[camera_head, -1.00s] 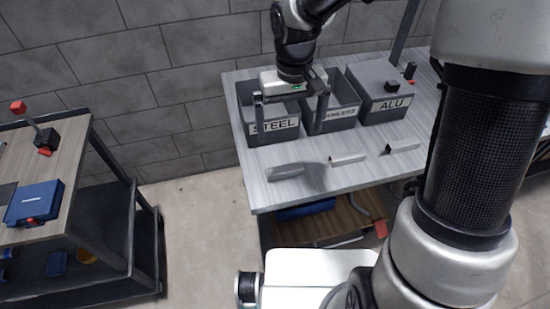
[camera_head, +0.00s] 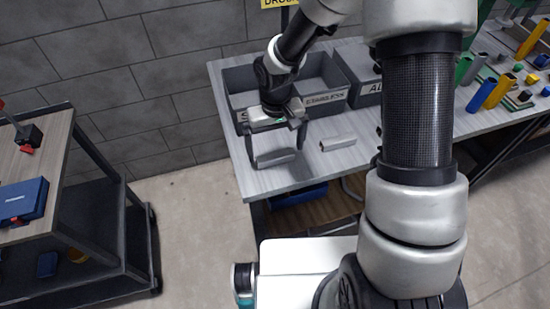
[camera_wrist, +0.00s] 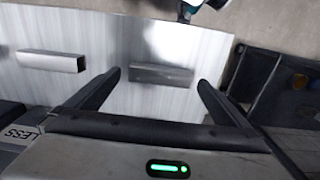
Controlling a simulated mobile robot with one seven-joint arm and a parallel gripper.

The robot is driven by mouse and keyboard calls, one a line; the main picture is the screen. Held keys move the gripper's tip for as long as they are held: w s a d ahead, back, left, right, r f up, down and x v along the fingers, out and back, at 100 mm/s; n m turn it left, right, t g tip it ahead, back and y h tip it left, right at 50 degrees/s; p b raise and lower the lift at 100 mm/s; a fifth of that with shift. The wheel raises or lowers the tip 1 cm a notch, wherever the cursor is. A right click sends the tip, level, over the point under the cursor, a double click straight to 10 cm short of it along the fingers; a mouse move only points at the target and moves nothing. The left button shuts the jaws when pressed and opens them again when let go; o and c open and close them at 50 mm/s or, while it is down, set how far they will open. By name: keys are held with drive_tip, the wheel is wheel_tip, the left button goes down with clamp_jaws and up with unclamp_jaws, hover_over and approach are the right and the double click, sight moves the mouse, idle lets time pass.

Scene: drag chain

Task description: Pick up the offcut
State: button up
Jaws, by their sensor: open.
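A grey metal offcut (camera_head: 275,159) lies near the left end of the worktable (camera_head: 262,184), in front of the bins. It also shows in the wrist view (camera_wrist: 160,74), lying crosswise between my fingertips. My gripper (camera_head: 277,155) is open and points down, with one finger near each end of this offcut. In the wrist view my gripper (camera_wrist: 159,80) shows nothing held, and I cannot tell how high the fingertips are above the tabletop. A second, lighter offcut (camera_head: 338,143) lies to the right, outside the fingers; it shows at the left of the wrist view (camera_wrist: 52,61).
Grey bins stand behind the offcuts: one labelled STAINLESS (camera_head: 324,98) and an ALU bin (camera_head: 368,88) partly hidden by my arm. Coloured bars (camera_head: 482,92) and small parts lie at the table's right. A dark cart (camera_head: 90,225) with a blue case (camera_head: 22,200) stands at the left.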

sight(275, 155)
drive_tip(key=shift+w+a+f, duration=0.1)
drive_tip(key=shift+w+f, duration=0.05)
drive_tip(key=shift+f, duration=1.35)
drive_tip(key=c, duration=1)
drive_tip(key=shift+r+p, duration=0.55)
drive_tip(key=shift+r, duration=4.5)
